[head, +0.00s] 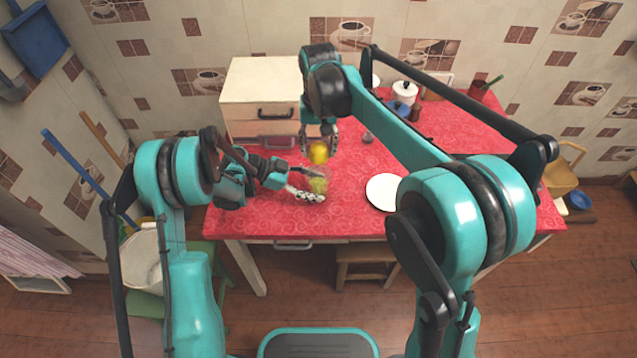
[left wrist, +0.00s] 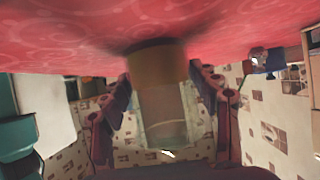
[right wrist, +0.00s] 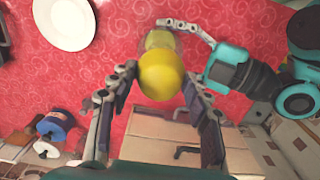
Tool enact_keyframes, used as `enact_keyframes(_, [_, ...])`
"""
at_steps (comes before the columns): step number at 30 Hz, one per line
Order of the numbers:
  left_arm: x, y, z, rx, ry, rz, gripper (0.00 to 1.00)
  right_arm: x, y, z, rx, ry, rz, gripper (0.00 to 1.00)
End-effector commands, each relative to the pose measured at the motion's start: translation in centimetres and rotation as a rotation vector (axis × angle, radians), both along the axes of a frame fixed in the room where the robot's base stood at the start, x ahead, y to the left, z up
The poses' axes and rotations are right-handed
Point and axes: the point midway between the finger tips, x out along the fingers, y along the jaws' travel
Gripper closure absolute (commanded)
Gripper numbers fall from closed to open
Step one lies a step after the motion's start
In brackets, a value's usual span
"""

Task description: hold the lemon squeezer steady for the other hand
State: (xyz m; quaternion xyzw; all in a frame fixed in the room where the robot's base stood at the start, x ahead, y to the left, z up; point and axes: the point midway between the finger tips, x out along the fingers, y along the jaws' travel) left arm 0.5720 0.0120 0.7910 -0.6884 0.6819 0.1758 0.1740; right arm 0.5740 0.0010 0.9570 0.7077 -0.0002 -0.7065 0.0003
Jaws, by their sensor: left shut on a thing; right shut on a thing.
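The lemon squeezer (head: 319,184) is see-through with a yellow-green tint and stands at the counter's front left. My left gripper (head: 308,193) is shut on it from the left. In the left wrist view its clear body (left wrist: 165,110) sits between the fingers, with a brownish end against the red cloth. My right gripper (head: 318,143) points down, shut on a yellow lemon (head: 318,154). In the right wrist view the lemon (right wrist: 161,75) is between the fingertips and partly covers the squeezer (right wrist: 160,40). I cannot tell whether lemon and squeezer touch.
A white plate (head: 383,192) lies to the right of the squeezer. A cream cabinet (head: 262,85) stands behind on the left. A white lidded pot (head: 405,91) and a blue item (head: 398,108) are at the back right. Red cloth (head: 355,165) is clear between.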

Motion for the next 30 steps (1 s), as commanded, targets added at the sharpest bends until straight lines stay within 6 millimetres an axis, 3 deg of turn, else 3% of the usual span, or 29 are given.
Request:
enact_keyframes(3, [0.0, 0.0, 0.0, 0.000, 0.000, 0.000, 0.55, 0.0, 0.0, 0.0, 0.000, 0.000, 0.000, 0.74])
enact_keyframes(4, [0.0, 0.0, 0.0, 0.000, 0.000, 0.000, 0.36, 0.0, 0.0, 0.0, 0.000, 0.000, 0.000, 0.74])
enact_keyframes(6, [0.0, 0.0, 0.0, 0.000, 0.000, 0.000, 0.18, 0.0, 0.0, 0.0, 0.000, 0.000, 0.000, 0.74])
enact_keyframes(7, [0.0, 0.0, 0.0, 0.000, 0.000, 0.000, 0.15, 0.0, 0.0, 0.0, 0.000, 0.000, 0.000, 0.74])
enact_keyframes(19, [0.0, 0.6, 0.3, 0.000, 0.000, 0.001, 0.15, 0.0, 0.0, 0.0, 0.000, 0.000, 0.000, 0.74])
enact_keyframes(30, [0.0, 7.1, 3.8, 0.000, 0.000, 0.004, 0.15, 0.0, 0.0, 0.0, 0.000, 0.000, 0.000, 0.74])
